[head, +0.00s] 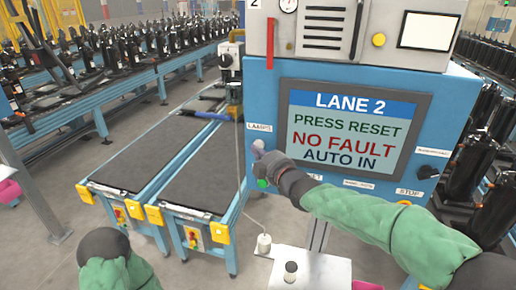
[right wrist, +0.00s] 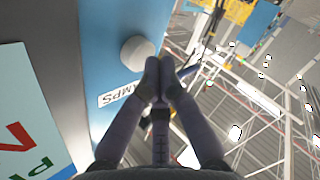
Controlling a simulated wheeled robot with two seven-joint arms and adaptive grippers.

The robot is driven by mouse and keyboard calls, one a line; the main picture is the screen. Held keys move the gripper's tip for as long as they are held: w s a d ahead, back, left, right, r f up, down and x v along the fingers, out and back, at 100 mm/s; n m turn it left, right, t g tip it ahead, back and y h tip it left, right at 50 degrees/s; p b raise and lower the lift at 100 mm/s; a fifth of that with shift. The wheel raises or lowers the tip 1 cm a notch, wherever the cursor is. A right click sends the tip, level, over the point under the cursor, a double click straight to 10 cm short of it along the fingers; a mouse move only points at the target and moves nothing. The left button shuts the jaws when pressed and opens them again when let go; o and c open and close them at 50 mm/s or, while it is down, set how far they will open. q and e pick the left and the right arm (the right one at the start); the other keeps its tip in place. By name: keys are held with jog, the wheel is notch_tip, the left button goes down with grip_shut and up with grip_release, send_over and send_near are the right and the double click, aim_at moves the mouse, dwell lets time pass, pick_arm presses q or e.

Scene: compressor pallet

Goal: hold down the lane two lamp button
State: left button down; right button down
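The lane two lamp button is a pale round knob (right wrist: 137,53) on the blue panel, beside a label ending in "AMPS" (right wrist: 118,95) in the right wrist view. In the head view, its label (head: 259,127) is left of the screen, and the button is at my right fingertips. My right gripper (head: 262,150) is shut and empty. In the right wrist view, its closed fingertips (right wrist: 160,68) are right at the knob's lower right edge. I cannot tell whether they touch or press it. My left arm shows at the lower left in the head view; its gripper is not visible.
The screen (head: 346,128) reads "LANE 2, PRESS RESET, NO FAULT, AUTO IN". A green button (head: 262,183) is just below my right gripper. A black knob (head: 427,172) is right of the screen. Dark conveyor lanes (head: 150,160) lie left of the panel.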

jog(key=shift+w+d+r, duration=0.15)
jog(key=shift+w, duration=0.3)
dwell(2.3)
jog(key=shift+s+a+b, duration=0.3)
jog(key=shift+s+b, duration=0.6)
jog(key=shift+b, duration=0.3)
jog(key=s+b, duration=0.1)
jog(key=s+a+b, duration=0.1)
jog(key=s, duration=0.1)
jog(key=s+b, duration=0.1)
jog(key=shift+s+a, duration=0.25)
jog(key=shift+s, duration=0.1)
jog(key=shift+f, duration=0.2)
